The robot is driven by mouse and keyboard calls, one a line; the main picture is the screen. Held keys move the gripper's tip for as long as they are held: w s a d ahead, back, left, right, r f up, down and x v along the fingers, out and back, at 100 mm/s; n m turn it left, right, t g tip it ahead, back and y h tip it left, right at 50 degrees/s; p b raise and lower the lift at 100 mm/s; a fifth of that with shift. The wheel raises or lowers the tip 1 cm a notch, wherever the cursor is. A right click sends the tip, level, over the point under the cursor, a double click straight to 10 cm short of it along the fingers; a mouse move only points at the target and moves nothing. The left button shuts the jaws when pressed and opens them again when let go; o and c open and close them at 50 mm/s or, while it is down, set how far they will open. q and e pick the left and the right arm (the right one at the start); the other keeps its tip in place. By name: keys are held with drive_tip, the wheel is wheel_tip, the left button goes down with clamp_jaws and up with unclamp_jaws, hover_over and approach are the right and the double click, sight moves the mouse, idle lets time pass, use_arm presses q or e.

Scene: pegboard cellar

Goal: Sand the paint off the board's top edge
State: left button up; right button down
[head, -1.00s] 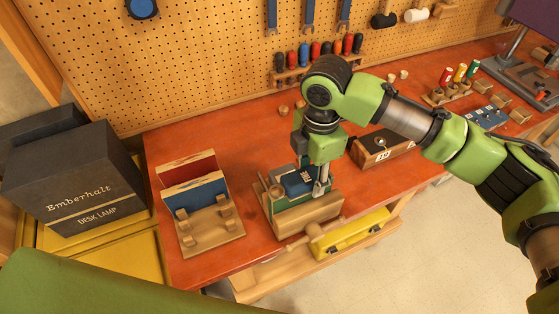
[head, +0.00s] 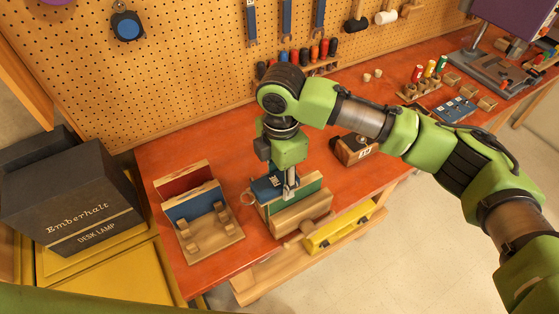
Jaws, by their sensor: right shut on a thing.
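A green-painted board (head: 307,192) stands on edge in a wooden vise (head: 303,212) at the front of the bench. My right gripper (head: 287,190) points down over the board and is shut on a blue sanding block (head: 267,188). The block is at the left end of the board's top edge and hides that part. The right part of the board is uncovered. Whether the block touches the edge is hard to tell. My left gripper is not in view.
A wooden rack (head: 222,248) with a red board (head: 183,183) and a blue board (head: 195,203) stands left of the vise. A wooden box (head: 353,151) sits to the right. A yellow case (head: 335,231) is below the bench front. The orange bench top (head: 155,160) is clear around the rack.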

drive_tip(key=shift+w+d+r, duration=0.1)
drive_tip(key=shift+d+r, duration=0.05)
drive_tip(key=shift+r, duration=0.7)
drive_tip(key=shift+a+r, duration=0.2)
drive_tip(key=shift+r, duration=1.2)
drive_tip(key=shift+d, duration=0.1)
